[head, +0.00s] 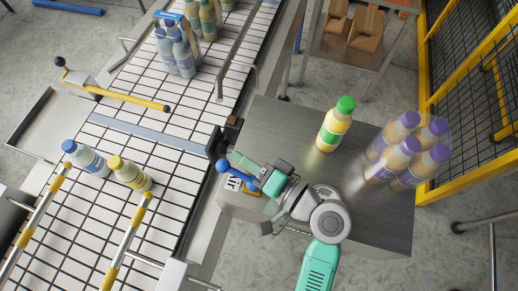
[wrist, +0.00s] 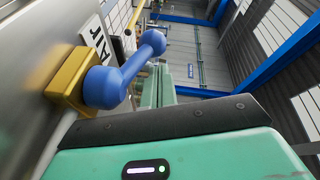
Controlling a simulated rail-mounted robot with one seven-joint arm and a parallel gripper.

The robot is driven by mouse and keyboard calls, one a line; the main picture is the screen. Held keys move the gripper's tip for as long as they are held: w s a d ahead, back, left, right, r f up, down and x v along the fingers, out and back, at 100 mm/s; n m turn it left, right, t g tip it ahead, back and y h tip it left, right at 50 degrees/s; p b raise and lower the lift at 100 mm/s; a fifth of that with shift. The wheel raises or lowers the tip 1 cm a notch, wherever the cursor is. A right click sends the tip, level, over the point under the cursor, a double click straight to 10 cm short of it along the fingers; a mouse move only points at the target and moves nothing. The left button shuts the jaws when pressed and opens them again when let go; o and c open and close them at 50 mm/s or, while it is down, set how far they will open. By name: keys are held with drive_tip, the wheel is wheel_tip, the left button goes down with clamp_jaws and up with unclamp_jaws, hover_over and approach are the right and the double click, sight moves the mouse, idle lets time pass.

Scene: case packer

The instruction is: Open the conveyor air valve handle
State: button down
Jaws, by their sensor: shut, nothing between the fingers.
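The air valve handle is a blue lever with a round knob at its end. In the head view the handle (head: 224,167) is at the conveyor-side edge of the steel table, beside my gripper (head: 246,163). In the wrist view the blue handle (wrist: 128,68) slants up and right from a gold valve body (wrist: 70,82) on a metal face. My gripper is shut and empty, its green fingers (wrist: 160,92) close beside the handle. Whether they touch it I cannot tell. The gold body (head: 252,190) is partly hidden in the head view.
An "AIR" label (head: 233,184) is beside the valve. The steel table (head: 265,115) carries a green-capped bottle (head: 334,124) and several purple-capped bottles (head: 405,150). The conveyor (head: 160,120) at left carries more bottles. A yellow-framed fence (head: 470,60) stands at right.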

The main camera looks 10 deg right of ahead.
drive_tip(key=shift+s+a, duration=0.1)
drive_tip(key=shift+a, duration=0.05)
drive_tip(key=shift+a+f, duration=0.1)
drive_tip(key=shift+s+a+f, duration=0.15)
drive_tip(key=shift+s+a, duration=0.2)
drive_tip(key=d, duration=0.1)
drive_tip(key=w+d+r, duration=0.2)
drive_tip(key=shift+w+d, duration=0.2)
drive_tip(key=shift+d, duration=0.1)
drive_tip(key=v, duration=0.3)
drive_tip(key=b+v, duration=0.1)
drive_tip(key=v, duration=0.2)
drive_tip(key=b+v, duration=0.1)
drive_tip(key=v, duration=0.3)
drive_tip(key=shift+d+f, duration=0.2)
drive_tip(key=shift+f, duration=0.1)
drive_tip(key=shift+w, duration=0.1)
